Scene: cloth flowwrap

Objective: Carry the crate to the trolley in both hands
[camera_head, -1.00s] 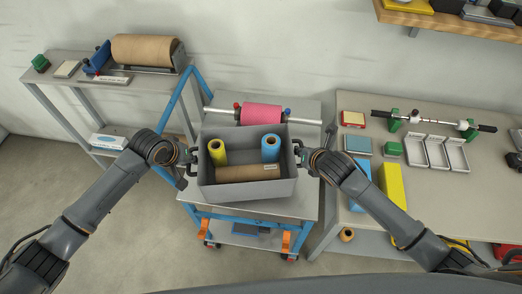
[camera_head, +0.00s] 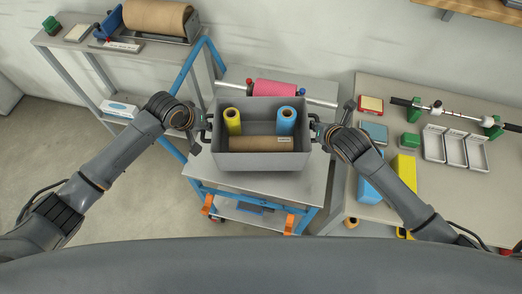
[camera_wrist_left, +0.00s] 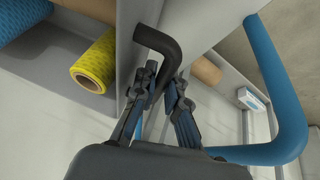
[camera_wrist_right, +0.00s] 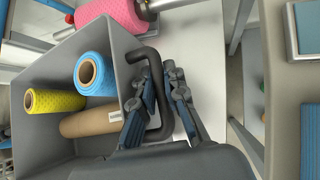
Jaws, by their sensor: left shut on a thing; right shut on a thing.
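The grey crate (camera_head: 262,160) is over the trolley (camera_head: 310,178), which has a grey top and a blue frame. I cannot tell whether the crate touches the trolley top. It holds a yellow roll (camera_head: 233,122), a blue roll (camera_head: 286,121) and a brown roll (camera_head: 261,144). My left gripper (camera_head: 207,126) is shut on the crate's left black handle, which shows in the left wrist view (camera_wrist_left: 160,45). My right gripper (camera_head: 318,129) is shut on the right black handle, which shows in the right wrist view (camera_wrist_right: 156,90).
A pink roll on a metal bar (camera_head: 276,88) lies on the trolley behind the crate. A shelf (camera_head: 180,55) with a large brown roll (camera_head: 157,18) stands left. A workbench (camera_head: 440,95) with trays and boxes stands right. The trolley's blue handle (camera_head: 189,85) rises at its left.

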